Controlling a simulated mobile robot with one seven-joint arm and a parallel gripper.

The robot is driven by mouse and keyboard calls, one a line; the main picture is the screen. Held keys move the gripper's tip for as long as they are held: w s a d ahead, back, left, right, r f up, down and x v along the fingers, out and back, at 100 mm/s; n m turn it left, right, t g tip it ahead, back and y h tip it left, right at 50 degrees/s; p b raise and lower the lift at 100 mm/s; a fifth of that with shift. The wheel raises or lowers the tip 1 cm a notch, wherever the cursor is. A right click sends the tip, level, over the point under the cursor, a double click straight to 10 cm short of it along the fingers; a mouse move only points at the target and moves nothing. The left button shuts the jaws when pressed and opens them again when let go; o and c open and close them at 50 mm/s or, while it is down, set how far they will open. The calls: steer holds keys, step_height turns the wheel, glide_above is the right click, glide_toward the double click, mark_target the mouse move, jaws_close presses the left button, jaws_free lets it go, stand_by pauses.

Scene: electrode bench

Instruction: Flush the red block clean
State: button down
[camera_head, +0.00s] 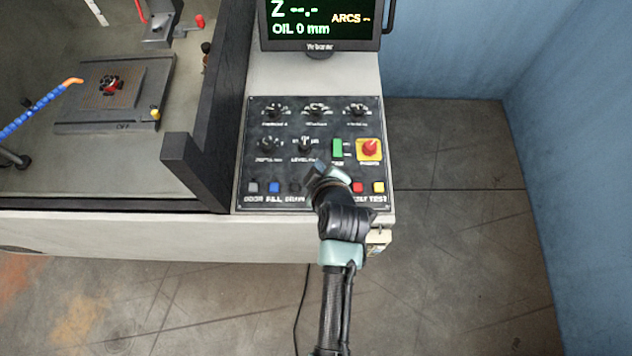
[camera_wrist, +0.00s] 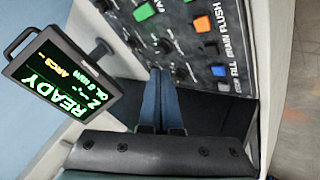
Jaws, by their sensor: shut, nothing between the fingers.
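The red block (camera_head: 111,86) sits on a dark plate in the tank at the left of the head view, with dark patches on it. The control panel (camera_head: 262,172) carries a bottom row of buttons. The wrist view shows an orange button (camera_wrist: 202,23) by the FLUSH label, a black one (camera_wrist: 211,46) by DRAIN and a blue one (camera_wrist: 218,70) by FILL. My gripper (camera_head: 317,168) is shut and empty over the panel, near its lower middle. Its closed fingers (camera_wrist: 160,72) show in the wrist view. My arm hides the orange button in the head view.
The monitor (camera_wrist: 62,80) reads READY and oil 0 mm. A red emergency knob (camera_head: 369,147) and a green button (camera_head: 337,148) stand on the panel's right. A dark tank wall (camera_head: 228,90) rises left of the panel. A blue hose (camera_head: 40,103) with an orange tip points toward the block.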

step_height(320, 180, down, 9)
steer(key=b, duration=0.7)
steer(key=shift+r+b, duration=0.15)
steer(key=shift+b, duration=0.15)
stand_by(1.6)
steer(key=shift+f+b, duration=0.35)
steer(key=shift+f, duration=0.1)
steer(key=shift+f+b, duration=0.45)
stand_by(0.5)
steer(key=shift+r, duration=0.15)
steer(key=shift+r+p, duration=0.8)
steer(key=shift+p, duration=0.05)
